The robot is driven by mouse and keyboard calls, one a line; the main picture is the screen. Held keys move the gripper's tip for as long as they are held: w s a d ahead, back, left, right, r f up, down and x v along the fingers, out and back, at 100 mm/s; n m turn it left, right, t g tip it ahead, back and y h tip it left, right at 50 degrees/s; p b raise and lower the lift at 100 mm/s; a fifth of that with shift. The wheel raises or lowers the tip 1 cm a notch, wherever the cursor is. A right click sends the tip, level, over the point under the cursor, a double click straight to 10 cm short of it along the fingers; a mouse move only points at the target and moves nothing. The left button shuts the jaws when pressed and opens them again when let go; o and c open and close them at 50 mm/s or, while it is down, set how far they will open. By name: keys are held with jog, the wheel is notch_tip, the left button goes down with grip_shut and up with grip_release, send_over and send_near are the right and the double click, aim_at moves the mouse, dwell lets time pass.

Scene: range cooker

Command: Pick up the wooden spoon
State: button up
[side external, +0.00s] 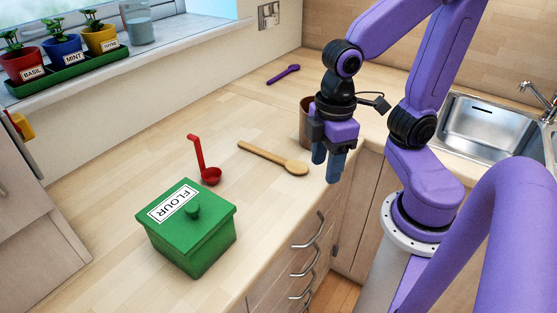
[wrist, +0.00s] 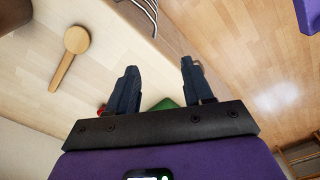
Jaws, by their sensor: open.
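The wooden spoon (side external: 271,157) lies flat on the pale wooden counter, its bowl end toward the counter's front edge. It also shows in the wrist view (wrist: 66,62), at the upper left, off to one side of the fingers. My gripper (side external: 327,170) is to the right of the spoon in the side view, above the counter's front edge, and apart from it. Its two fingers show spread and empty in the wrist view (wrist: 157,75), with the counter's edge and floor beyond them.
A red ladle (side external: 205,165) and a green flour box (side external: 190,228) stand left of the spoon. A brown container (side external: 307,122) stands behind my gripper. A purple spoon (side external: 283,74) lies farther back. A sink (side external: 485,125) is at right. Drawer handles (side external: 306,262) jut out below the counter edge.

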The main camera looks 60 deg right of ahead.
jog(key=w+r+m, duration=0.2)
jog(key=w+m, duration=0.1)
jog(key=w, duration=0.5)
jog(key=r+m, duration=0.2)
jog(key=m, duration=0.6)
send_over(258, 149)
notch_tip(258, 149, down, 12)
jog(key=shift+d+f, duration=0.1)
jog(key=shift+f, duration=2.75)
grip_shut()
